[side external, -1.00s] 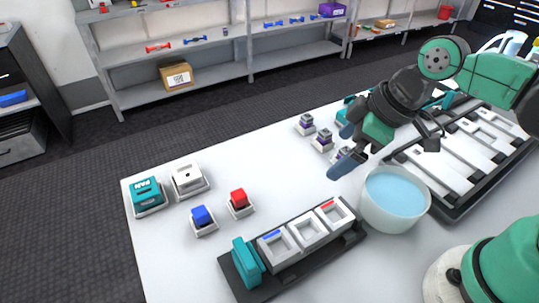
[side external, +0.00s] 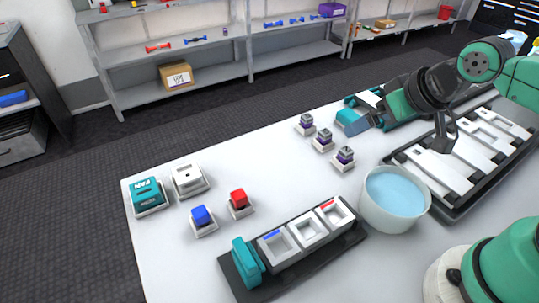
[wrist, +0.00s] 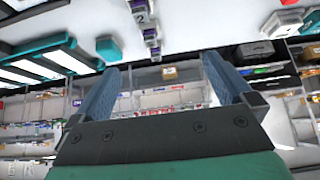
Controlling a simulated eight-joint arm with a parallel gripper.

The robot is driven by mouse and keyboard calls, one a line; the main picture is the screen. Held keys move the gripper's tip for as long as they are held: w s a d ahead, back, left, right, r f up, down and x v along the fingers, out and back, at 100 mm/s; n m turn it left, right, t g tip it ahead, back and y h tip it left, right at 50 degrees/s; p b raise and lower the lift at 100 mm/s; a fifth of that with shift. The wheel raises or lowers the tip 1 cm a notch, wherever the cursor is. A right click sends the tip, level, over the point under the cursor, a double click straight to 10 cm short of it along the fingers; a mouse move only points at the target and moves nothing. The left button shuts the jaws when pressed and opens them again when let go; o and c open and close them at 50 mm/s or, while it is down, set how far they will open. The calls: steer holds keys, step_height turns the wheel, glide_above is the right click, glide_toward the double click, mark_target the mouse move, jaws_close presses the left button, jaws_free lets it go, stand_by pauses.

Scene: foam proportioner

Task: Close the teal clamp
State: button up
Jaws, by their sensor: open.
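The teal clamp (side external: 246,262) appears to be the upright teal piece at the left end of the dark fixture (side external: 262,291), at the table's front. Beside it in the fixture is a row of white square frames (side external: 308,230), two with blue or red marks. My gripper (side external: 366,110) is far from it, at the back right, low over the table; its fingers are partly hard to make out there. In the wrist view my gripper (wrist: 162,88) is open with nothing between the fingers. The clamp is not seen between the fingers.
A bowl of blue liquid (side external: 395,195) stands right of the fixture. Small purple-grey pieces (side external: 323,140) stand behind. Blue (side external: 202,218) and red (side external: 239,200) blocks, a teal box (side external: 146,194) and a white box (side external: 187,178) are left. A dark rack (side external: 465,155) lies right.

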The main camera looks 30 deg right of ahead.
steer(key=shift+a, duration=0.15)
steer(key=c, duration=0.4)
steer(key=a+g, duration=0.1)
steer(key=a, duration=0.2)
steer(key=a+g+y, duration=0.1)
steer(key=a, duration=0.3)
steer(key=w+a+g, duration=0.1)
steer(key=a, duration=0.3)
steer(key=shift+a+r+g+y, duration=0.2)
steer(key=shift+r+g+y, duration=0.1)
steer(key=shift+r+g, duration=0.1)
steer(key=c, duration=0.4)
steer(key=shift+o, duration=0.2)
steer(key=g+h, duration=0.1)
steer(key=g, duration=0.2)
glide_above(244, 252)
step_height(244, 252, down, 2)
steer(key=shift+w+d+f, duration=0.15)
steer(key=shift+f, duration=0.05)
steer(key=shift+f+h, duration=0.15)
steer(key=shift+h, duration=0.15)
steer(key=shift+a+f, duration=0.2)
steer(key=shift+f, duration=2.5)
